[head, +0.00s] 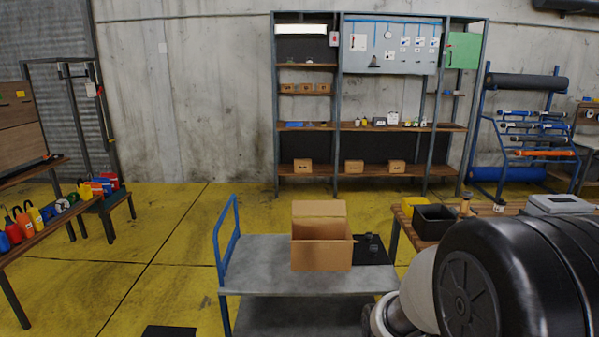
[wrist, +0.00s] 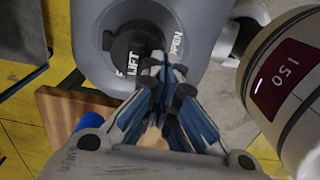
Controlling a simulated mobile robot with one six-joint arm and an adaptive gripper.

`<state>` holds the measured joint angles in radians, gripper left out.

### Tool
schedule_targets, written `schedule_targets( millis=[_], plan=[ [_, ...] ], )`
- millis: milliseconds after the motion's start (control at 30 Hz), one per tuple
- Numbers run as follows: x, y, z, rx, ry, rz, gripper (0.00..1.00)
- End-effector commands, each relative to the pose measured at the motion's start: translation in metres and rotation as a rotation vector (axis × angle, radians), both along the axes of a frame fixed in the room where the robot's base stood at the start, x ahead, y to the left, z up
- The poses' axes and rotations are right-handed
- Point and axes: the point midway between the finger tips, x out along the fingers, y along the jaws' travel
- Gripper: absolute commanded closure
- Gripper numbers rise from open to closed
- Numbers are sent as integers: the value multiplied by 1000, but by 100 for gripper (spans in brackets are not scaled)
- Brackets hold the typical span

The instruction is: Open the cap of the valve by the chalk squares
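In the wrist view a round black valve cap (wrist: 128,48) sits in a grey rounded body (wrist: 88,38). White lettering on and around it reads "LIFT" and "OPEN". My gripper (wrist: 166,72) comes up from the bottom of that view, its blue-padded fingers drawn together. The fingertips overlap the lower right edge of the cap in the picture. Whether they touch it I cannot tell, and I see nothing held between them. The cap looks seated. I make out no chalk squares. In the head view my arm covers the lower right, and the valve and gripper are hidden.
A cart (head: 255,251) with an open cardboard box (head: 321,256) stands ahead. A wooden table with a black bin (head: 433,222) is to its right.

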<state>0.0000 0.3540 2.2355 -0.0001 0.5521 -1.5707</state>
Motion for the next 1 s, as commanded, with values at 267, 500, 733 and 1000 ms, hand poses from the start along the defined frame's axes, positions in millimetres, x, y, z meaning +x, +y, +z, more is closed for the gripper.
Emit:
schedule_targets(
  millis=[267,500,733,1000],
  plan=[
    [0,0,-1,0,0,0,100],
    [0,0,-11,0,1,0,100],
    [0,0,-22,0,0,0,100],
    [0,0,-35,0,1,0,100]
  ],
)
